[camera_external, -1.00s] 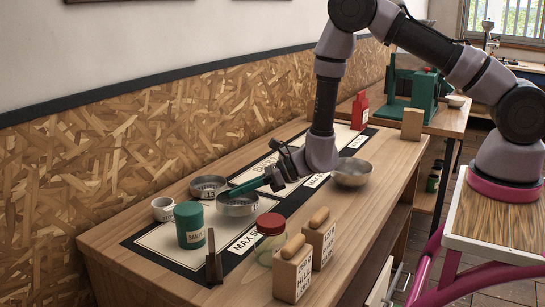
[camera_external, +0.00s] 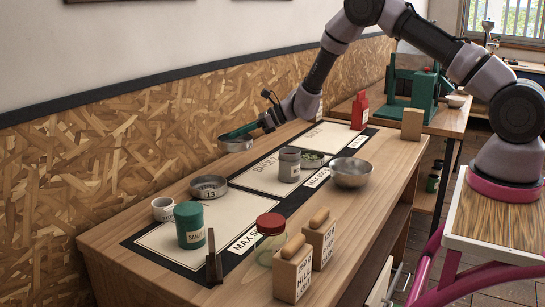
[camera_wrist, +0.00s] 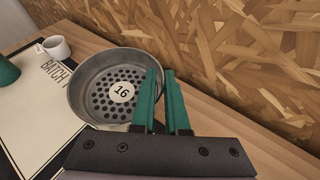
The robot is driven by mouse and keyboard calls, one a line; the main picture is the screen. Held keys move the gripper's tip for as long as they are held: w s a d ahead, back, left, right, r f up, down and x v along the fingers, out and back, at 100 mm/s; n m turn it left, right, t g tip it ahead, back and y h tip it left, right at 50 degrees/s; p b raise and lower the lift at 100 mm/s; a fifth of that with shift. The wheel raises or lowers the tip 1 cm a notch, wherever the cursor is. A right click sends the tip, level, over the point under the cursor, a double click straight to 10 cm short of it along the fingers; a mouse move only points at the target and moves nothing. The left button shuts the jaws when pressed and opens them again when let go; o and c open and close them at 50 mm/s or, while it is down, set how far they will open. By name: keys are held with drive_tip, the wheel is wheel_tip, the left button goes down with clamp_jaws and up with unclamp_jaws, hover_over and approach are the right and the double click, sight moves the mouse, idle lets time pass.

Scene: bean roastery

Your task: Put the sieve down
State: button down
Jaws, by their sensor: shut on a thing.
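The sieve (camera_external: 237,145) is a round grey metal pan with a perforated floor. It carries a white disc marked 16 in the wrist view (camera_wrist: 98,108). My gripper (camera_external: 236,131) is shut on the sieve's rim with its green fingers, which also show in the wrist view (camera_wrist: 160,72). The sieve is held up near the wall, over the table's back edge, and looks close to level. The fingers hide part of its rim.
A second sieve marked 13 (camera_external: 209,193) stands near a white cup (camera_external: 164,209) and a green tin (camera_external: 189,226). A grey can (camera_external: 289,166), a dish of green beans (camera_external: 314,160) and a metal bowl (camera_external: 351,173) stand further right. The near mat (camera_external: 235,212) has bare room.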

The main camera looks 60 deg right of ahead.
drive_tip(key=w+d, duration=0.1)
drive_tip(key=d, duration=0.3)
hover_over(242, 166)
wheel_tip(242, 166, down, 6)
drive_tip(key=shift+s+r, duration=0.15)
drive_tip(key=shift+r, duration=0.05)
drive_tip(key=shift+a+f, duration=0.1)
drive_tip(key=shift+f, duration=2.05)
drive_tip(key=shift+f, duration=0.15)
drive_tip(key=c, duration=0.9)
unclamp_jaws()
